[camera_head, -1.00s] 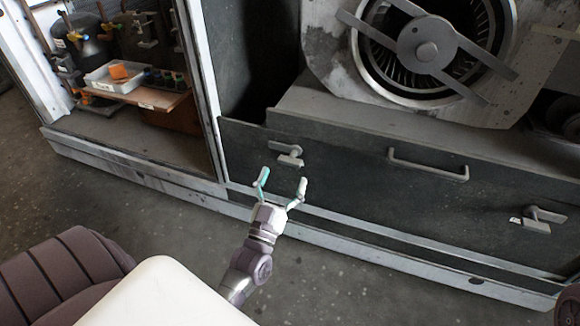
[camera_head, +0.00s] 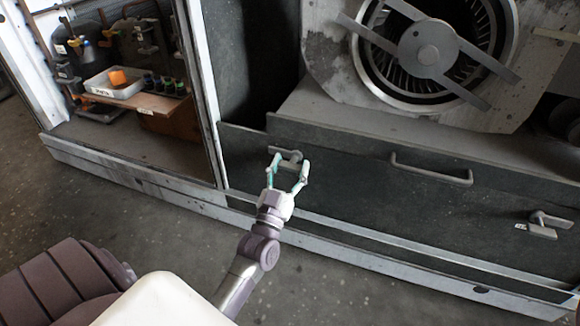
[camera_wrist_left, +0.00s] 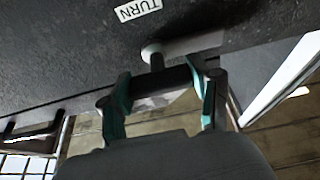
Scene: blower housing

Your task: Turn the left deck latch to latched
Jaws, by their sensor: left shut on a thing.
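The left deck latch (camera_head: 291,153) is a grey handle on a short stem, on the dark front panel at its left. It also shows in the left wrist view (camera_wrist_left: 183,47). My left gripper (camera_head: 289,166) is at this latch, with one teal-edged finger on each side. In the left wrist view, my left gripper (camera_wrist_left: 162,82) is shut on the latch's dark bar, which spans between the fingertips. The fingers hide part of the handle in the head view. My right gripper is not in view.
A fixed pull handle (camera_head: 431,172) and another latch (camera_head: 541,224) sit further right on the panel. A TURN label (camera_wrist_left: 138,10) is near the held latch. A round blower (camera_head: 428,54) stands above the deck. A tray (camera_head: 113,85) is in the left cabinet.

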